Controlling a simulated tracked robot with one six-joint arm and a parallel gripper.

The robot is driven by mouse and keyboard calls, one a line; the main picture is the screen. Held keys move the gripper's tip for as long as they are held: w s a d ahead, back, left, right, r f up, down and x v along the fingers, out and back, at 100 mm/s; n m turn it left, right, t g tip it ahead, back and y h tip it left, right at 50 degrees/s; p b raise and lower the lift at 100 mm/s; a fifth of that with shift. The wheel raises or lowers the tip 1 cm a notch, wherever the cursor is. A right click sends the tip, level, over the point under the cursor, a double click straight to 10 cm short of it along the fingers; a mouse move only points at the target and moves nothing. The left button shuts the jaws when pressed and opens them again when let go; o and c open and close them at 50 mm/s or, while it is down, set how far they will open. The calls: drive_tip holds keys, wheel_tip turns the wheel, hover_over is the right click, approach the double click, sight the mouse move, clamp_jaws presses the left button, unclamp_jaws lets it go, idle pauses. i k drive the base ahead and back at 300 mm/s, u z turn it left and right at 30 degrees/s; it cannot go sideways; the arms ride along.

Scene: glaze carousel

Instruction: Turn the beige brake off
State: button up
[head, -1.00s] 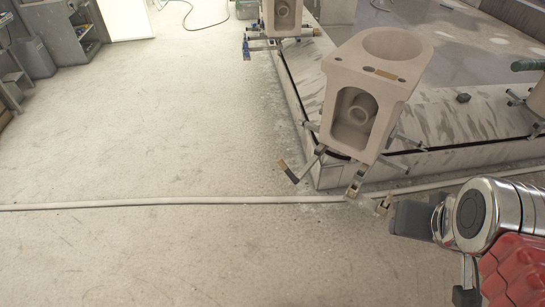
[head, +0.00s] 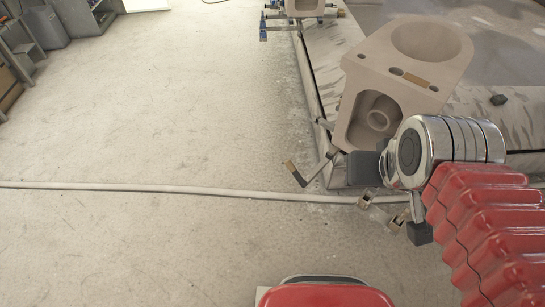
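A lever with a beige tip and dark grip (head: 297,173), which I take to be the beige brake, sticks out low at the near left foot of the carousel stand. It slants up and left from a metal joint, just above the floor. A beige toilet-shaped ware (head: 405,70) stands over it. The dark end of my gripper (head: 367,168) is to the right of the lever, apart from it in the picture, in front of the ware's lower part.
A pale hose (head: 180,188) crosses the floor close in front of the lever. A metal foot piece (head: 366,200) lies below my gripper. Another stand with blue-tipped parts (head: 264,30) is farther back. The floor at left is open.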

sight(290, 165)
drive_tip(key=u, duration=0.35)
drive_tip(key=i, duration=0.65)
drive_tip(key=u, duration=0.9)
drive_tip(key=i, duration=0.8)
drive_tip(key=u, duration=0.45)
